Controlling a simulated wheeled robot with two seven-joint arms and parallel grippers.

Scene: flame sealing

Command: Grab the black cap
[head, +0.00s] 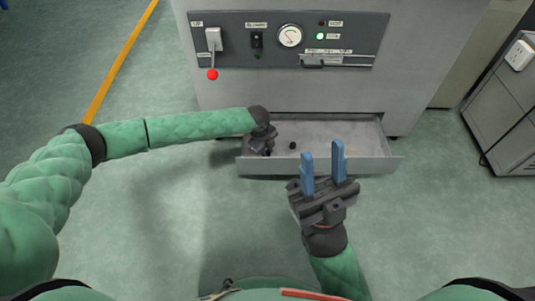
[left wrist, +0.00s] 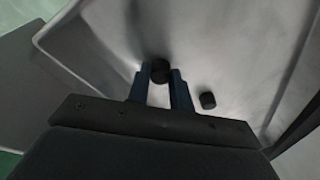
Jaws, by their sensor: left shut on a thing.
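My left gripper (head: 260,146) reaches down into the open drawer; its fingertips are hidden in the head view. In the left wrist view its blue fingers (left wrist: 160,78) are shut on a round black cap (left wrist: 160,66), which sits between the tips close to the drawer floor. I cannot tell whether the cap touches the floor. A second black cap (left wrist: 208,100) lies loose in the drawer, just right of the fingers; it also shows in the head view (head: 292,145). My right gripper (head: 323,160) is open and empty, in front of the drawer, with its blue fingers apart.
The grey metal drawer (head: 320,167) is pulled out below a machine cabinet (head: 290,95) with a control panel (head: 350,30). A red-knobbed lever (head: 212,74) hangs at the panel's left. The drawer's right half is empty. A grey cabinet (head: 500,110) stands far right.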

